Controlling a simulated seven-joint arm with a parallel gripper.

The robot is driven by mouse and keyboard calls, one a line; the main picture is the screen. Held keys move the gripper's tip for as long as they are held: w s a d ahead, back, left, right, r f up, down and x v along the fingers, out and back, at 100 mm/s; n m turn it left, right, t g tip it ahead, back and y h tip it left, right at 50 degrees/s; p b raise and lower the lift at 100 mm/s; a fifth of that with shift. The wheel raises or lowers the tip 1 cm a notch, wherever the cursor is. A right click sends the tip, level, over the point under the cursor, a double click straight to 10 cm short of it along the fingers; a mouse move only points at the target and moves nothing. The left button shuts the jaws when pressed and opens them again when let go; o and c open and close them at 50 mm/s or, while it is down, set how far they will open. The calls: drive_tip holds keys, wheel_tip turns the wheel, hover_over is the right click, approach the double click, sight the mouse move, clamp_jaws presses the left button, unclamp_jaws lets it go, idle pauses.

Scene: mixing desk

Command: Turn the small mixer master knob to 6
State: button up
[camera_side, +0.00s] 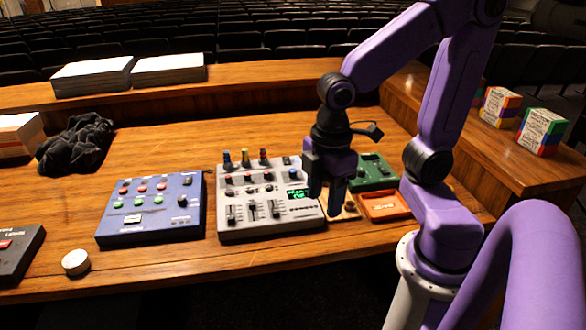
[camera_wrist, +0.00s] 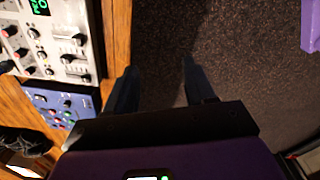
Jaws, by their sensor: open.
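A grey mixer (camera_side: 264,222) with coloured knobs, faders and a green-lit display lies on the wooden desk; part of it also shows in the wrist view (camera_wrist: 60,58). Its small knobs (camera_side: 268,176) sit above the faders and beside the display (camera_side: 298,194). I cannot read which knob is the master or where it points. My gripper (camera_side: 325,196) points down by the mixer's right edge and hides part of that side. Its fingers are apart and empty in the wrist view (camera_wrist: 159,70), with dark floor showing between them.
A blue button box (camera_side: 152,208) lies left of the mixer. A green box (camera_side: 373,172) and an orange tray (camera_side: 384,206) lie right of my gripper. A white round puck (camera_side: 75,262) and a black cloth (camera_side: 77,144) are at the left. Bare desk (camera_side: 170,145) lies behind the boxes.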

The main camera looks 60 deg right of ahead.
drive_tip(key=w+d, duration=0.3)
drive_tip(key=w, duration=0.6)
drive_tip(key=n, duration=0.3)
hover_over(293, 170)
drive_tip(key=f, duration=0.1)
drive_tip(key=shift+h, duration=0.3)
wheel_tip(293, 170, down, 18)
drive_tip(key=shift+a+r, duration=0.1)
drive_tip(key=shift+r, duration=0.15)
drive_tip(key=shift+m, duration=0.3)
clamp_jaws()
